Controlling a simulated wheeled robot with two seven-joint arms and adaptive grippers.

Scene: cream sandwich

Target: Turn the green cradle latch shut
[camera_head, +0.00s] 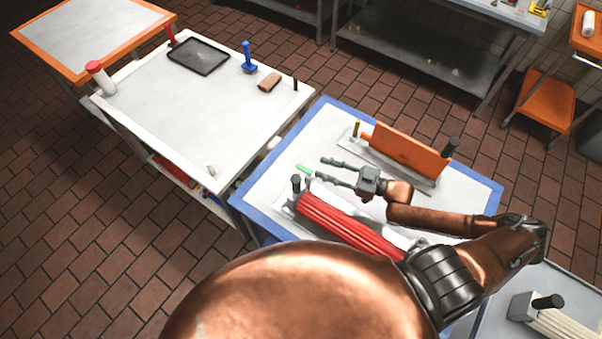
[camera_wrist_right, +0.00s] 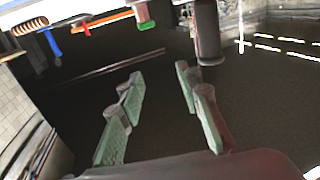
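The small green latch (camera_head: 304,169) lies at the far left end of the cradle with the red ribbed bundle (camera_head: 345,222), close to a black post (camera_head: 296,184). My right gripper (camera_head: 320,167) is open and empty, with its two fingers pointing left at the latch, just short of it. In the right wrist view a green piece (camera_wrist_right: 146,18), likely the latch, shows ahead of the open fingers, near a dark post (camera_wrist_right: 207,35). How far the latch is turned is hard to tell. My left gripper is not in view.
An orange panel (camera_head: 405,148) stands in a holder behind my right gripper, with a black post (camera_head: 451,146) at its right end. The blue-edged table (camera_head: 465,195) carries both. A white table (camera_head: 200,115) to the left holds a black tray (camera_head: 198,55) and a blue tool (camera_head: 248,58).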

